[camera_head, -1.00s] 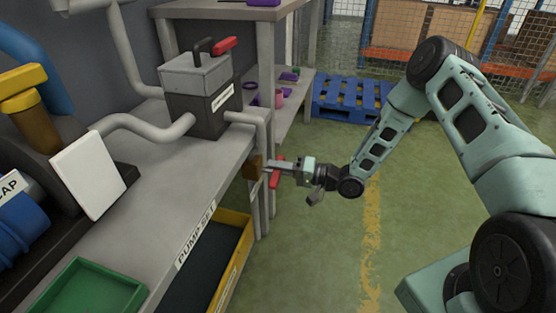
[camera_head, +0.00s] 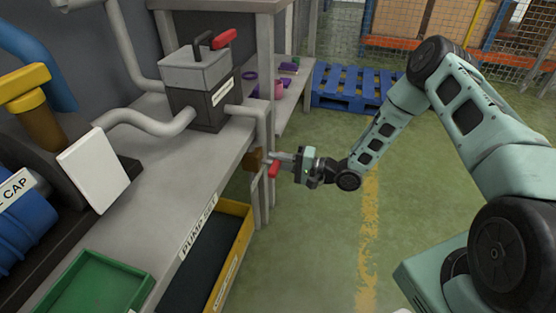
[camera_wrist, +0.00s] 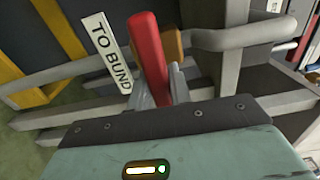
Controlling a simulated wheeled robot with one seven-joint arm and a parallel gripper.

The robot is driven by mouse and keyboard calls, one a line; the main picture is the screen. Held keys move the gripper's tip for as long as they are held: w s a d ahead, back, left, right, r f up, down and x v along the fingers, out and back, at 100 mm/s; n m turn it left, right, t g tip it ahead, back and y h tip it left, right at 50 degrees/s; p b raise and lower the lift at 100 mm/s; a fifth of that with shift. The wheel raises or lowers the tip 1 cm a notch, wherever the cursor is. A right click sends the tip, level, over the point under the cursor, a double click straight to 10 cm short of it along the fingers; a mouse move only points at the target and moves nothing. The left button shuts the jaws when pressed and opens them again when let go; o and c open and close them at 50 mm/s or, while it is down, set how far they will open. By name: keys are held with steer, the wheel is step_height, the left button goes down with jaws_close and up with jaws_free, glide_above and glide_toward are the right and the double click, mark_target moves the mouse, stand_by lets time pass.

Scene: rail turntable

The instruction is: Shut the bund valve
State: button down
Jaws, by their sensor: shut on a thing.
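The bund valve has a small brown body (camera_head: 254,160) on the grey pipe at the bench's right end, with a red lever handle (camera_head: 274,169). In the head view the lever slants downward. My gripper (camera_head: 279,158) reaches it from the right and is shut on the lever. In the wrist view the red lever (camera_wrist: 148,50) rises between the fingers (camera_wrist: 160,88), tilted slightly left, with the brown body (camera_wrist: 173,43) behind it. A white "TO BUND" label (camera_wrist: 107,50) is left of the lever. The fingers partly hide the lever's lower part.
A grey pump box (camera_head: 196,90) with one black and one red lever stands on the bench. A green tray (camera_head: 95,285) is at the near edge, and a yellow-edged bund tray (camera_head: 238,212) sits below. A blue pallet (camera_head: 345,88) lies behind. The green floor on the right is open.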

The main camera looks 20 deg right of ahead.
steer(key=shift+s+f, duration=0.1)
steer(key=c, duration=1.3)
jaws_free()
steer(key=p+v, duration=0.3)
steer(key=v, duration=1.4)
steer(key=shift+s+d, duration=0.1)
steer(key=shift+d, duration=0.1)
